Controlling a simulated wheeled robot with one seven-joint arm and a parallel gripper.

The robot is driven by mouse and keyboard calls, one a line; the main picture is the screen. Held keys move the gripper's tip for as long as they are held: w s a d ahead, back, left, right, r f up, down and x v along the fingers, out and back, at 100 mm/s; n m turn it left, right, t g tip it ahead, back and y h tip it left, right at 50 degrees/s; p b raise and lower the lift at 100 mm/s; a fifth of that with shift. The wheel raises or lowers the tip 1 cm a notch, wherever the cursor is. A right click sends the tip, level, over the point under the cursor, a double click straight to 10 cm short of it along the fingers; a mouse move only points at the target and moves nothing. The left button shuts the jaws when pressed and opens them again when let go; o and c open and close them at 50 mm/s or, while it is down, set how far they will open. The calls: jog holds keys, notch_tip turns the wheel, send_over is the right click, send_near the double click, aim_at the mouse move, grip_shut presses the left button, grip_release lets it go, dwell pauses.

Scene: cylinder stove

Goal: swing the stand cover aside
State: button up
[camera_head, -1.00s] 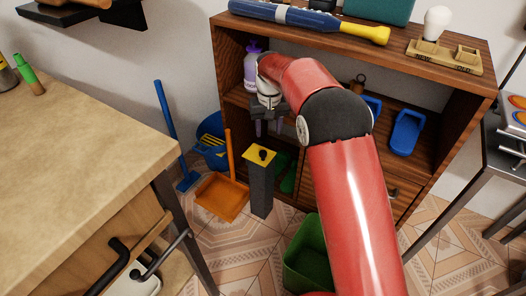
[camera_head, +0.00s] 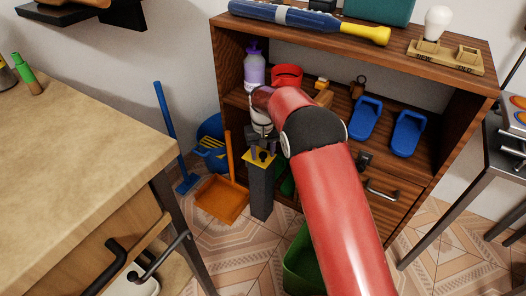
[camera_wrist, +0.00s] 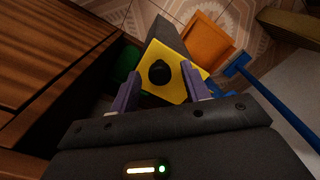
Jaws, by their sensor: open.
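The stand (camera_head: 260,192) is a dark grey upright post on the floor in front of the shelf. Its cover (camera_head: 250,157) is a yellow square plate with a black knob. In the wrist view the yellow cover (camera_wrist: 179,88) lies on top of the grey stand (camera_wrist: 166,50), and the black knob (camera_wrist: 159,72) stands up near its middle. My gripper (camera_head: 259,151) is just above the cover in the head view. In the wrist view my open gripper (camera_wrist: 158,82) has one purple finger on each side of the cover, with the knob between them. Contact cannot be told.
The wooden shelf (camera_head: 440,150) stands close behind and to the right of the stand. An orange dustpan (camera_head: 221,198) and a blue-handled tool (camera_head: 170,130) are to its left. A green bin (camera_head: 303,262) is in front. The wooden counter (camera_head: 70,120) is at the left.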

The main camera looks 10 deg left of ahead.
jog(key=shift+c, duration=0.2)
grip_shut()
jog(key=shift+w, duration=0.1)
jog(key=shift+w+d+r+n+p, duration=0.15)
jog(key=shift+w+n+p, duration=0.15)
jog(key=shift+n, duration=0.15)
jog(key=shift+w+d+f+n+p, duration=0.15)
jog(key=shift+n+p, duration=0.15)
jog(key=shift+n, duration=0.15)
jog(key=shift+w+n, duration=0.35)
jog(key=shift+n, duration=0.35)
jog(key=shift+o, duration=0.2)
grip_release()
